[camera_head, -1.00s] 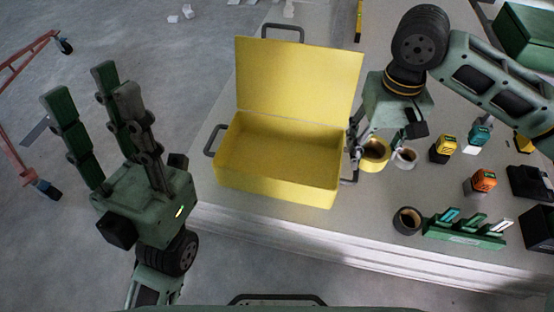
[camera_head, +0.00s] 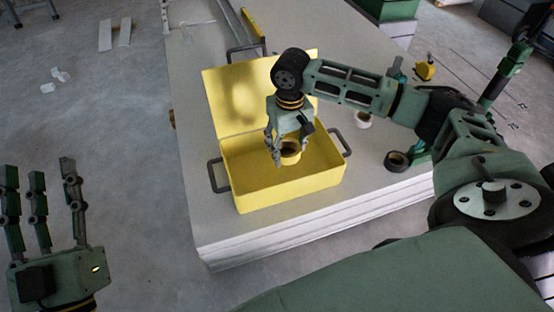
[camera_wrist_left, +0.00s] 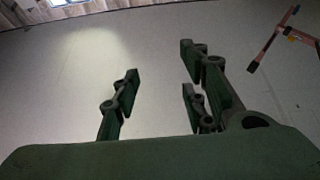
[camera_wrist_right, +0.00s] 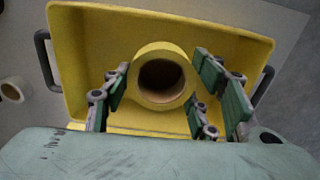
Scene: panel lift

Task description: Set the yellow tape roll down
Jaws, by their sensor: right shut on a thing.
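The yellow tape roll (camera_head: 289,153) is held by my right gripper (camera_head: 281,150) over the open yellow toolbox (camera_head: 290,196). In the right wrist view the tape roll (camera_wrist_right: 161,78) sits between the fingers of my right gripper (camera_wrist_right: 160,90), with its brown-lined hole facing the camera. The yellow toolbox (camera_wrist_right: 80,25) spreads out below and around it. I cannot tell how far the roll is above the box floor. My left gripper (camera_head: 45,200) is open and empty, left of the panel stack, over the floor; its spread fingers also show in the left wrist view (camera_wrist_left: 160,95).
The toolbox stands on a stack of pale panels (camera_head: 205,225). A black tape roll (camera_head: 396,161) and a white roll (camera_head: 364,120) lie right of the box, partly behind my right arm. The raised lid (camera_head: 240,95) stands behind the box opening.

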